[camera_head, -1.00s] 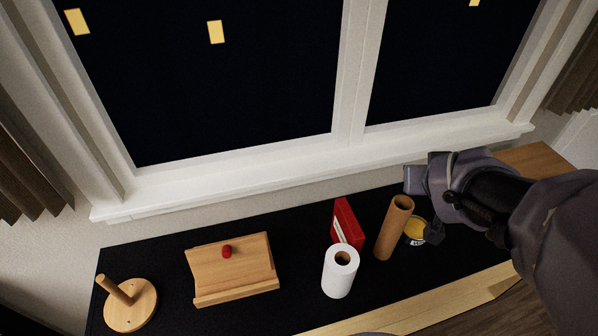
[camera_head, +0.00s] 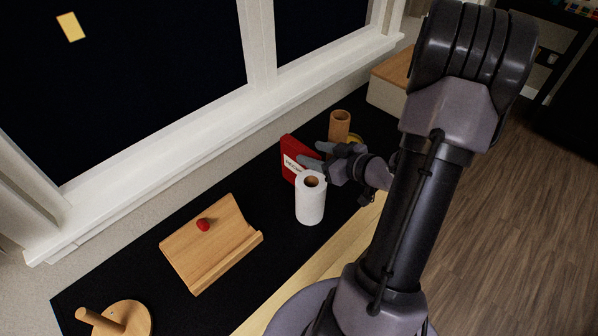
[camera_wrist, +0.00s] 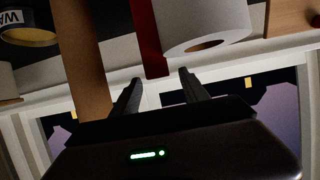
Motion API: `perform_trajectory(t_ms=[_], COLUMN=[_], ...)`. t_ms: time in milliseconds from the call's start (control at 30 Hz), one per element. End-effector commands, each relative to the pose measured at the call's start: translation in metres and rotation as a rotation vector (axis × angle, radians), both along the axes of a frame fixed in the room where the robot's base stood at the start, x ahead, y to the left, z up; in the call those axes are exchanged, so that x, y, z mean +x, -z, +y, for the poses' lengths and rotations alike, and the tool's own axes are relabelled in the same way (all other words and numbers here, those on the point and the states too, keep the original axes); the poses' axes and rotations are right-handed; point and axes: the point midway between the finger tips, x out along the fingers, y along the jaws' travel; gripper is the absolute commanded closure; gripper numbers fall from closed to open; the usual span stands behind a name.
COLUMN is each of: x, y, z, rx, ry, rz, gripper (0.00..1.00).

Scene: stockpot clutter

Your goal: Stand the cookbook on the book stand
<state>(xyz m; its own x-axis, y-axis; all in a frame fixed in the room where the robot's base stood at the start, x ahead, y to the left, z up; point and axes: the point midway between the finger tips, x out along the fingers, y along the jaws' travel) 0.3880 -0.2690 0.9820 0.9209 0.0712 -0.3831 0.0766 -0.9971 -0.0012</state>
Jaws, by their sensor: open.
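The red cookbook (camera_head: 292,157) stands upright on the black counter, its white label strip facing the front. It also shows in the wrist view (camera_wrist: 147,40) as a narrow red edge. My gripper (camera_head: 313,154) is open, its fingers pointing at the cookbook from the right. In the wrist view the book's edge lies just ahead, between the open fingertips (camera_wrist: 159,77); I see no grip on it. The wooden book stand (camera_head: 225,222) is to the left on the counter, with a sloped board and front ledge.
A white paper roll (camera_head: 311,203) stands close in front of the cookbook and gripper. A brown cylinder (camera_head: 339,127) and a yellow-topped tin (camera_head: 355,139) stand just behind my gripper. A round wooden holder (camera_head: 126,320) is at the near left. Counter between roll and stand is clear.

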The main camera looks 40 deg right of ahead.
Motion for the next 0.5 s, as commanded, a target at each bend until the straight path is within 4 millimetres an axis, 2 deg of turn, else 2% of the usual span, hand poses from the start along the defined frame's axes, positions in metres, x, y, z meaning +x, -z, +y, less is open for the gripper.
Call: perform_trajectory(t_ms=[300, 500], x=[0.049, 0.054], y=[0.017, 0.016], z=[0.004, 0.003], rx=[-0.001, 0.000], ry=[-0.001, 0.001], rz=[0.000, 0.000], gripper=[0.47, 0.47])
